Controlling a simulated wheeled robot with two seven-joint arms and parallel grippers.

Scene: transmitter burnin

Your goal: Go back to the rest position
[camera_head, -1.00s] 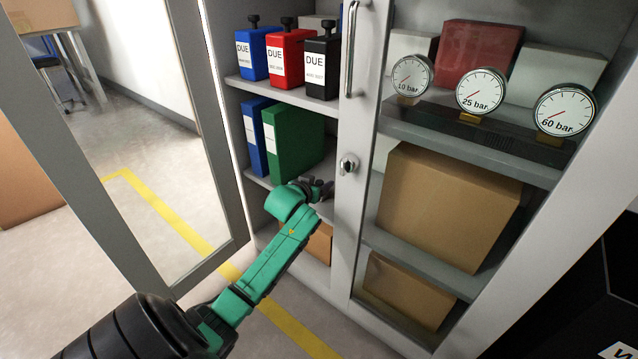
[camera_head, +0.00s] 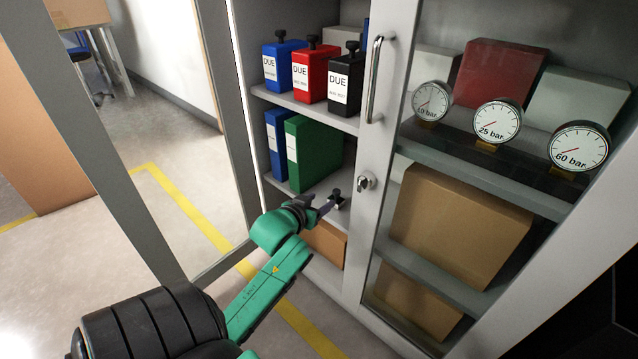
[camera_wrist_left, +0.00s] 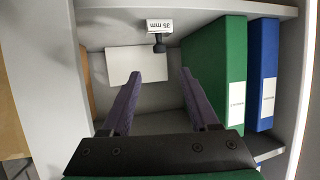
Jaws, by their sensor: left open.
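My left gripper (camera_head: 318,208) is inside the cabinet's open left side, at the shelf with the binders. In the left wrist view its two fingers (camera_wrist_left: 160,76) are apart with nothing between them. A small block with a black knob (camera_head: 336,198) stands on that shelf, just beyond the fingertips. In the left wrist view the block (camera_wrist_left: 159,26) shows a white label reading 35 mm, upside down, and its knob points down in the picture. My right gripper is not in view.
A green binder (camera_head: 314,150) and a blue binder (camera_head: 278,140) stand beside the gripper. Blue, red and black DUE blocks sit on the shelf above. The open cabinet door (camera_head: 120,150) is left of my arm. Gauges (camera_head: 497,122) and boxes stand behind the right door.

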